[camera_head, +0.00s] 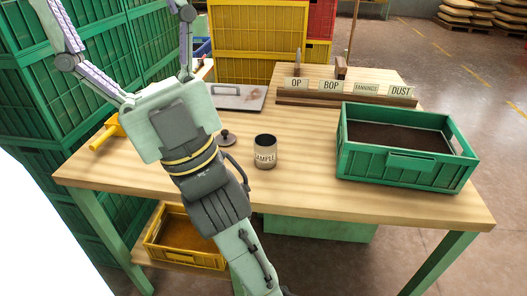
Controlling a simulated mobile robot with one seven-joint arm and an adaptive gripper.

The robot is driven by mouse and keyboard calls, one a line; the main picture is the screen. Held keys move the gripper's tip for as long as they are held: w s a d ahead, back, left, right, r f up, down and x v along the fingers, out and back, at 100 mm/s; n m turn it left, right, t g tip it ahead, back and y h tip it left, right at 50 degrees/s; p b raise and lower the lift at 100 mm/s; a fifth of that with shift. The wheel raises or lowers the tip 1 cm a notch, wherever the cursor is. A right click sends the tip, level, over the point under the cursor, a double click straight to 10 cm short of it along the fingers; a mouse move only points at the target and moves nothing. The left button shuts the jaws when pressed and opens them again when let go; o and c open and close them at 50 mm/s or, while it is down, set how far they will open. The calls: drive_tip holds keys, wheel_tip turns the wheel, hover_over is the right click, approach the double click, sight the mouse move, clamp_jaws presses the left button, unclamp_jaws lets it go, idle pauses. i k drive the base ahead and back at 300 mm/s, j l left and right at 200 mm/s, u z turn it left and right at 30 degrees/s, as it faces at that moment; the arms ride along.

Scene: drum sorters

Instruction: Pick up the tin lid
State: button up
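The tin lid (227,139) looks like a small dark disc with a knob on top. It lies on the wooden table, partly hidden behind my arm. An open dark tin (265,152) with a "SAMPLE" label stands upright just to its right, apart from it. My gripper (115,12) is spread wide open with nothing seen between its fingers. It points toward the top of the picture, past the lid, and its fingertips are at or beyond the top edge. The gripper's body is up and to the left of the lid in the picture.
A green crate (344,160) of dark material stands on the table's right. Behind are a label rack (345,101) and a flat metal sheet (250,104). A yellow tool (104,136) lies at the left edge. Green crates (30,110) are stacked at left. The table's front middle is clear.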

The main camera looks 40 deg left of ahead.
sight(226, 138)
drive_tip(key=u, duration=1.35)
drive_tip(key=k+j+z, duration=0.15)
drive_tip(key=j+z, duration=0.15)
drive_tip(key=k+j+z, duration=0.25)
drive_tip(key=j, duration=0.15)
drive_tip(key=k+j+z, duration=0.1)
drive_tip(key=j+z, duration=0.2)
drive_tip(key=i, duration=1)
